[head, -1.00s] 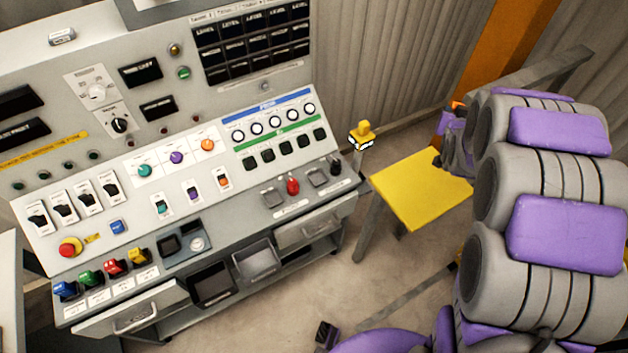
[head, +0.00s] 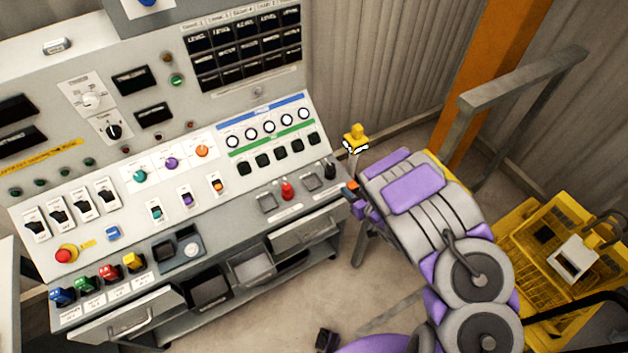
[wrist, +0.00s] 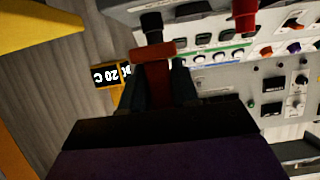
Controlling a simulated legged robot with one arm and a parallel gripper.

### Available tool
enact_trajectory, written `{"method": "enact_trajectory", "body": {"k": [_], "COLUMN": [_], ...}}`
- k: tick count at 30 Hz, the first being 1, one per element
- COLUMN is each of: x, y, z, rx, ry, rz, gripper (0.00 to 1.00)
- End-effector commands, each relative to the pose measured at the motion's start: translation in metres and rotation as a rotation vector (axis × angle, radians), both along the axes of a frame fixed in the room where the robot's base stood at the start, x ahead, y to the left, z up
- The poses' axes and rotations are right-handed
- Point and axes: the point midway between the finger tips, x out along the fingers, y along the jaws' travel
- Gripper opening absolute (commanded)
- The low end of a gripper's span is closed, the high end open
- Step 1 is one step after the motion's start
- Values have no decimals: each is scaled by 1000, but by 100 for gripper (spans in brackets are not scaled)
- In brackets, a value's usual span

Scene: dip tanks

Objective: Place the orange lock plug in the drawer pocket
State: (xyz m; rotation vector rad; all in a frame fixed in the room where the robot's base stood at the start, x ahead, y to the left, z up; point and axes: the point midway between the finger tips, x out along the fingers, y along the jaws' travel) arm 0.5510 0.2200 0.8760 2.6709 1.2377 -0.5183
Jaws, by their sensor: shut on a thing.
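My gripper (head: 354,193) is just off the right end of the console, near the black lever. It is shut on the orange lock plug (head: 351,187). In the wrist view the plug (wrist: 153,62) shows as a dark orange T-shaped piece between the two dark fingers (wrist: 156,88). A drawer (head: 128,318) at the console's lower left stands pulled out, with a bar handle on its front. Another drawer (head: 303,234) is under the console's right end, close to my gripper. The inside of each drawer, and any pocket there, cannot be made out.
The console's right edge carries a red knob (head: 287,190) and a black lever (head: 330,170). A yellow-topped post (head: 355,138) stands behind my gripper. A grey rail (head: 520,80) and a yellow crate (head: 550,245) are to the right. Open floor lies before the console.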

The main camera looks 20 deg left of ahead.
Motion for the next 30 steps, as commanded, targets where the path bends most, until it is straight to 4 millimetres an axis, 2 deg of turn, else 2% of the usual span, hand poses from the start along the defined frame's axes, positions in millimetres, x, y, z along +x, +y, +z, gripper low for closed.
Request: {"method": "enact_trajectory", "body": {"k": [1,6,13,18,25,30], "x": [2,15,31,39,43,42], "y": [15,59,108,126,140,142], "z": [-2,-7,-12,-12,-15,-44], "rx": [0,-4,-1,4,-2,-5], "ry": [0,-3,0,0,2,3], "rz": [7,4,3,0,-1,-2], "gripper": [0,0,0,0,0,0]}}
